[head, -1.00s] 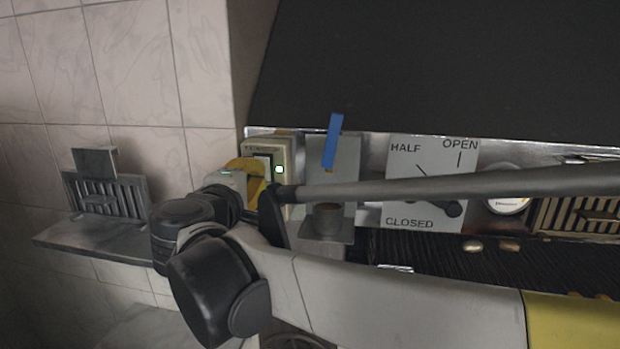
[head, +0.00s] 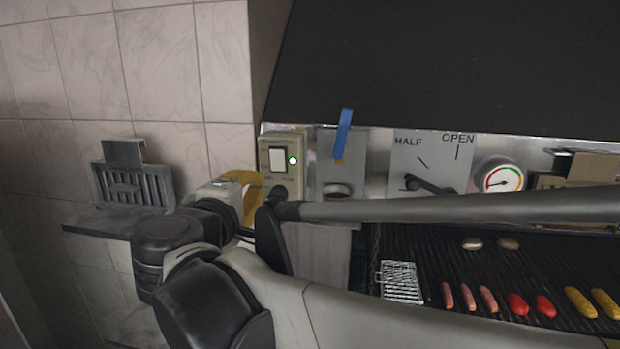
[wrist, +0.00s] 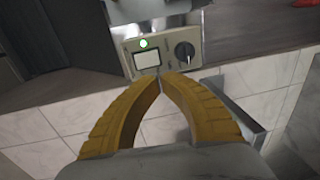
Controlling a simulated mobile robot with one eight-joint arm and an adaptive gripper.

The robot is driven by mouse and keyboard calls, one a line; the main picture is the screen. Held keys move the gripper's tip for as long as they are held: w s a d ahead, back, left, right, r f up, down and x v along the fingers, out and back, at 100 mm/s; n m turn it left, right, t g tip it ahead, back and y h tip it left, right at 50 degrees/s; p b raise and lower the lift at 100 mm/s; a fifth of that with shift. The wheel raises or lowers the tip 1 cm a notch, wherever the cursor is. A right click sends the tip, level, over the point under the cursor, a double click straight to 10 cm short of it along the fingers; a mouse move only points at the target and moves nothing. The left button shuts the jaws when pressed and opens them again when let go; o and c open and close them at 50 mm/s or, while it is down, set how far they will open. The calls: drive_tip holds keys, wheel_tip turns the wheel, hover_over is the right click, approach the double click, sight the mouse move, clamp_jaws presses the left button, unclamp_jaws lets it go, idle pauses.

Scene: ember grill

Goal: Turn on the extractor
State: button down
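The extractor switch box (head: 282,178) is a beige panel on the wall below the dark hood. It has a white rocker switch (head: 277,159) and a lit green-white lamp (head: 293,161). The wrist view shows the box upside down, with the rocker (wrist: 146,60), the lit lamp (wrist: 143,43) and a black knob (wrist: 184,51). My gripper (wrist: 161,80) has its yellow fingertips together with nothing between them, just short of the box and apart from the rocker in the picture. In the head view the yellow fingers are partly hidden by my wrist, at the box's lower left.
A damper plate (head: 433,150) marked HALF and OPEN and a round gauge (head: 499,179) are right of the box. A blue strip (head: 344,133) is beside it. The grill (head: 450,245) holds sausages and other food. A metal wall shelf (head: 115,219) is at left.

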drive_tip(key=s, duration=0.4)
drive_tip(key=d+f+m+g+h+b, duration=0.2)
drive_tip(key=d+f+m+g+b, duration=0.4)
drive_tip(key=d+f+b, duration=1.25)
drive_tip(key=s+d+f+m+g+y+b, duration=0.1)
drive_tip(key=s+d+f+m+b, duration=0.2)
drive_tip(key=f, duration=0.9)
drive_tip(key=s+d+f+m+g+y+b, duration=0.1)
drive_tip(key=s+d+f+m+b, duration=0.3)
drive_tip(key=d+f, duration=0.4)
drive_tip(key=s+d+f+m+g+y+b, duration=0.1)
drive_tip(key=s+d+f+m+b, duration=0.3)
drive_tip(key=f, duration=1.3)
drive_tip(key=shift+s+d+f+g+b, duration=0.35)
drive_tip(key=shift+s+d+b, duration=0.3)
drive_tip(key=shift+b, duration=0.4)
